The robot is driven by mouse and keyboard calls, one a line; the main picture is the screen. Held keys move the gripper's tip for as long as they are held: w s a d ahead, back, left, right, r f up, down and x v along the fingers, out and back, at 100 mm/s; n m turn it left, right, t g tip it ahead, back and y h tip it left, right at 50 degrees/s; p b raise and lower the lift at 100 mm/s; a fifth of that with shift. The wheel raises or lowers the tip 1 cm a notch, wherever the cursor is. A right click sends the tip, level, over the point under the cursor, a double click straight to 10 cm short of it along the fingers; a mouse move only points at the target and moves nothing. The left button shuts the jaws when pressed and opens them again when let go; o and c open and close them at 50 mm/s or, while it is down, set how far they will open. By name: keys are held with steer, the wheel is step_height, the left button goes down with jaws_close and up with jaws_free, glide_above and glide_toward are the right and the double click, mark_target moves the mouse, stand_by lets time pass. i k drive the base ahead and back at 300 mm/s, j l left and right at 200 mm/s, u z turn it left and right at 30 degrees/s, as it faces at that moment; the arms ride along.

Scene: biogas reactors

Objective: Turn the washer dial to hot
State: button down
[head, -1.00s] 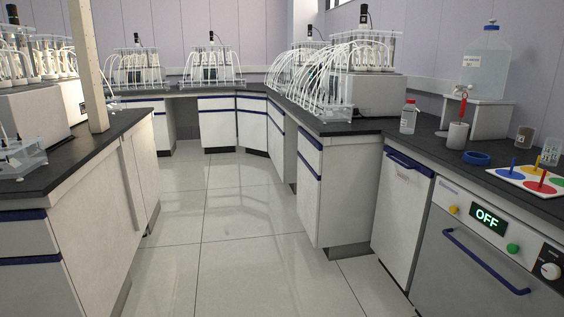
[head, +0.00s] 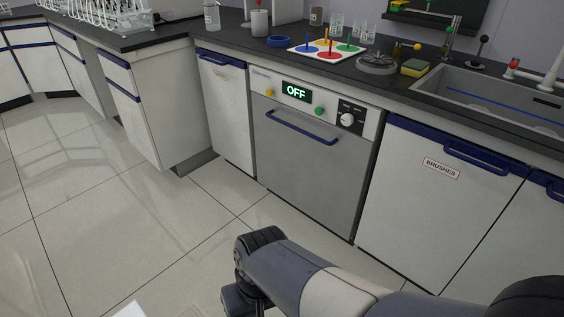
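The washer (head: 305,160) is a grey-fronted machine under the dark counter, with its door shut and a blue bar handle (head: 300,127) across it. Its display (head: 296,91) reads OFF in green. The washer dial (head: 347,119) is a white knob on a black panel at the right end of the control strip; its marks are too small to read. A yellow button (head: 269,92) and a green button (head: 319,110) sit on the same strip. My arm reaches in from the bottom right, well apart from the washer. My gripper's fingers cannot be made out.
A cabinet labelled BRUSHES (head: 440,167) stands right of the washer, below a sink (head: 500,95). A narrow cabinet (head: 226,110) stands to its left. The counter above holds a coloured-disc board (head: 325,48), a sponge (head: 415,68) and glassware. The tiled floor before the washer is clear.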

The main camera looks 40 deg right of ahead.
mark_target(347, 119)
steer(key=z, duration=1.5)
